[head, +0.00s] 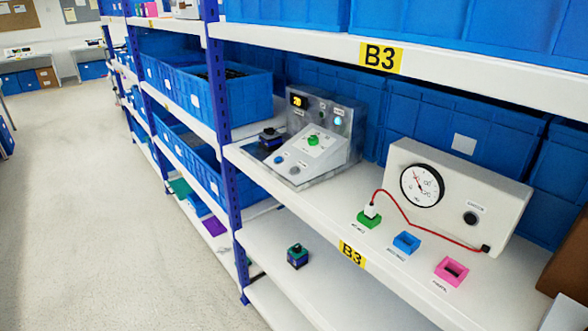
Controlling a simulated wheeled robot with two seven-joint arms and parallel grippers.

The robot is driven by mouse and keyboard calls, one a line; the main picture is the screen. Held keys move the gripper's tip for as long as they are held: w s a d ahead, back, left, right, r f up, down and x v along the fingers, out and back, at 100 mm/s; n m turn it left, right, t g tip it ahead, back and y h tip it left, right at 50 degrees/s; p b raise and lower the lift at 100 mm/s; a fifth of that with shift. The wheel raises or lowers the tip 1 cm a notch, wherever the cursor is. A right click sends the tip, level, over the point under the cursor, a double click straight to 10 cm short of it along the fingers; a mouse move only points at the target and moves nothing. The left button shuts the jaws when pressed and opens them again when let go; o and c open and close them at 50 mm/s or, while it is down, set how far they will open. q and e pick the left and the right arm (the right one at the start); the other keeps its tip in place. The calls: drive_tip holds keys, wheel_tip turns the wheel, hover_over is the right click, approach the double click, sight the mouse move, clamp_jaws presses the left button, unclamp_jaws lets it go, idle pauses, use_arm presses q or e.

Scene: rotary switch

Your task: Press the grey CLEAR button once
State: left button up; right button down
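A grey control box (340,152) with a sloped front stands on the middle shelf at the upright post. Its front carries a green rotary knob (313,140) on a white dial plate. Low on the panel's left are a blue button (279,159) and a grey button (294,170). The grey one looks like the CLEAR button, but its label is too small to read. A small display (298,100) shows yellow digits that look like 20. A teal lamp (337,121) looks lit. Neither gripper is in view.
A beige gauge box (457,200) stands on the right of the same shelf, with a red cable to a green socket (369,219). Blue (406,243) and pink (452,271) sockets are beside it. A dark device (270,138) sits left of the control box. Blue bins stand behind.

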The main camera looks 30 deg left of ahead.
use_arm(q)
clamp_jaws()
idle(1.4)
